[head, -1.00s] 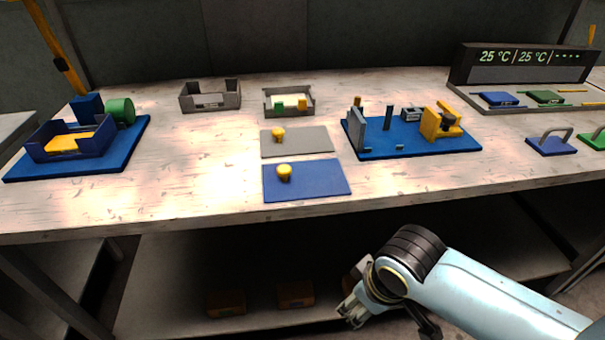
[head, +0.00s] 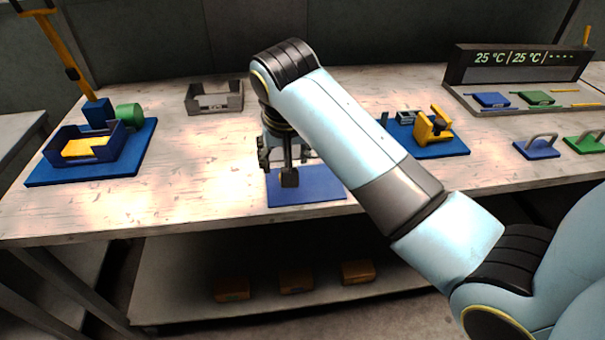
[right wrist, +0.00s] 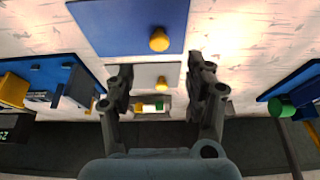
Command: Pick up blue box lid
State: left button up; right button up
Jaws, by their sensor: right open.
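The blue box lid (head: 320,190) is a flat blue plate near the table's front edge. It also shows at the top of the right wrist view (right wrist: 115,25), with its yellow knob (right wrist: 159,40). In the head view my right gripper hides the knob. My right gripper (head: 278,172) is over the lid area, pointing down, open and empty. In the right wrist view its fingers (right wrist: 162,68) are spread over the grey lid (right wrist: 143,73), with the blue knob plate just beyond their tips. My left gripper is not in view.
The grey lid has its own yellow knob (right wrist: 162,83). An open blue box (head: 108,148) stands on a blue board at left. A grey tray (head: 222,98) stands at the back. A blue board with yellow fixture (head: 430,130) is at right. Table between left board and lid is clear.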

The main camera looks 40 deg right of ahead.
aim_at(304, 179)
jog(key=x, duration=0.8)
jog(key=shift+d+f, duration=0.1)
jog(key=shift+f, duration=0.15)
jog(key=shift+c, duration=0.2)
grip_shut()
